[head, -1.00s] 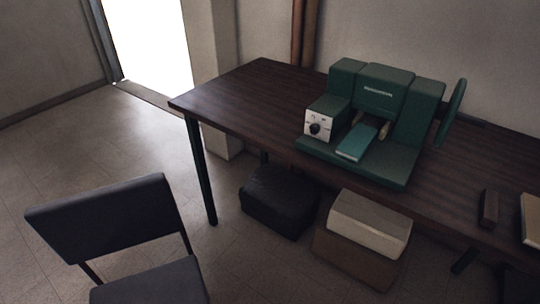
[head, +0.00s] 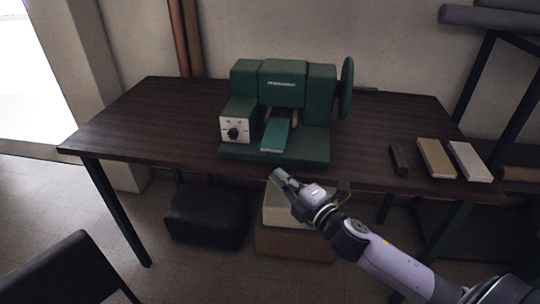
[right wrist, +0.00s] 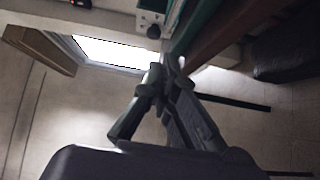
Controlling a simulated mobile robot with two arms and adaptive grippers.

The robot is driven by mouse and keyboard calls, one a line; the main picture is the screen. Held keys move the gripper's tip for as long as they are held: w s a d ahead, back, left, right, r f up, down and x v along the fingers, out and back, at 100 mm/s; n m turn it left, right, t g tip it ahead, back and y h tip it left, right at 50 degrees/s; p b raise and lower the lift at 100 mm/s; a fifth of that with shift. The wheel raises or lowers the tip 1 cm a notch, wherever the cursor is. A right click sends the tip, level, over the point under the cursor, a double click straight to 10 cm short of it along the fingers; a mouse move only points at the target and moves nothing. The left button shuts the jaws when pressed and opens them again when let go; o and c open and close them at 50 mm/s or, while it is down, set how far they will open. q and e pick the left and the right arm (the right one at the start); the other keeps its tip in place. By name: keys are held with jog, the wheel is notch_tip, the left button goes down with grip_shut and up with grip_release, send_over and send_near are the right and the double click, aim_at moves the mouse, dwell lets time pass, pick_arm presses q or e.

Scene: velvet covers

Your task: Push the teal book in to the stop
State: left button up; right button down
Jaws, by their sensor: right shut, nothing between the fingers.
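The teal book (head: 275,135) lies in the slot of the green machine (head: 284,83), its near end sticking out toward the front over the machine's base plate. The machine stands on the dark wooden table (head: 150,115). My right gripper (head: 279,177) is shut and empty, in front of the table's front edge and just below the machine's base in the head view, apart from the book. In the right wrist view the shut fingers (right wrist: 165,65) point toward the table edge; I cannot clearly make out the book there. My left gripper is not in view.
A white control panel with a black knob (head: 233,131) is on the machine's left, a green handwheel (head: 346,88) on its right. A dark block (head: 398,160), a tan book (head: 436,158) and a pale book (head: 470,162) lie at the right. A chair (head: 75,270) stands front left.

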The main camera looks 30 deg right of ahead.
aim_at(274, 148)
jog(key=shift+w+d+p, duration=0.2)
jog(key=shift+w+d, duration=0.05)
jog(key=shift+w, duration=1.15)
jog(key=shift+w+d+p, duration=0.15)
jog(key=shift+w+d, duration=0.15)
jog(key=shift+w, duration=1.1)
jog(key=shift+w+d+p, duration=0.2)
jog(key=shift+w+d, duration=0.05)
jog(key=shift+w, duration=1.15)
jog(key=shift+w+d+f, duration=0.1)
jog(key=shift+w+d, duration=0.5)
jog(key=shift+w, duration=0.2)
jog(key=shift+w+d, duration=0.55)
jog(key=shift+w, duration=0.2)
jog(key=shift+s, duration=0.1)
